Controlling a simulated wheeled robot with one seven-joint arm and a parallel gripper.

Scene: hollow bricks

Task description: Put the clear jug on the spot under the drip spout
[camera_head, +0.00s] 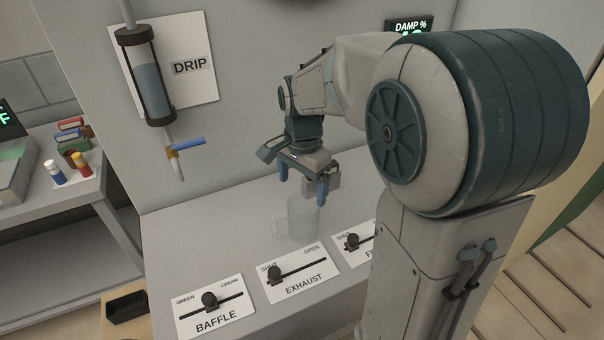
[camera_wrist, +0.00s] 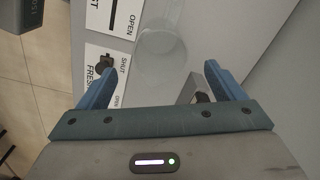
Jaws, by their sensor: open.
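The clear jug (camera_head: 303,219) stands upright on the grey bench, behind the EXHAUST slider in the head view. It also shows, faint and seen from above, in the wrist view (camera_wrist: 161,48). My gripper (camera_head: 304,188) is open and empty, pointing down just above the jug. In the wrist view its blue fingertips (camera_wrist: 158,75) are spread apart, with the jug ahead of them. The drip spout (camera_head: 179,173) hangs at the left below a blue-filled cylinder (camera_head: 150,80) and has a blue lever (camera_head: 188,143). No marked spot under it can be made out.
Slider panels for BAFFLE (camera_head: 214,313) and EXHAUST (camera_head: 297,279) line the bench's front, with another partly hidden by my arm. The bench (camera_head: 190,235) below the spout is clear. A side table with bottles (camera_head: 57,173) stands at the left.

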